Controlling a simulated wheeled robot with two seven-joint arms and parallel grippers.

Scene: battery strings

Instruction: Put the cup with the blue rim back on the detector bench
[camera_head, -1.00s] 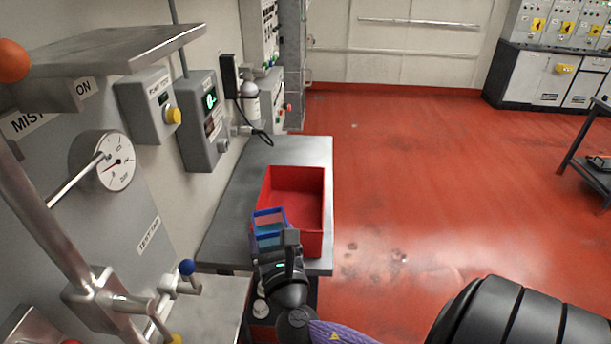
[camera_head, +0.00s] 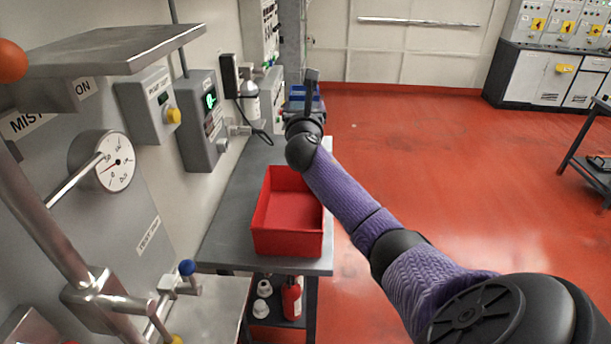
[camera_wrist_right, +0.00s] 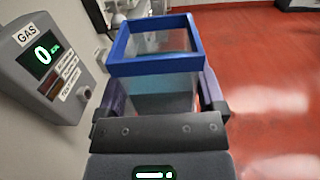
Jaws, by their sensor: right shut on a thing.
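The cup with the blue rim is a square, clear-walled cup; its rim shows at the far end of my right arm (camera_head: 315,92) and large in the right wrist view (camera_wrist_right: 155,68). My right gripper (camera_wrist_right: 160,98) is shut on it, one finger on each side. The cup is upright or nearly so and looks empty. In the head view my gripper and wrist hide part of it. It is held at the far end of the grey bench (camera_head: 228,222); I cannot tell its height above the top. My left gripper is not in view.
A red bin (camera_head: 263,241), open and empty, stands on the bench's near half. A gas detector box (camera_head: 198,125) with a green display is on the left wall, with a bottle (camera_head: 250,105) and cable beside it. The bench top left of the bin is clear.

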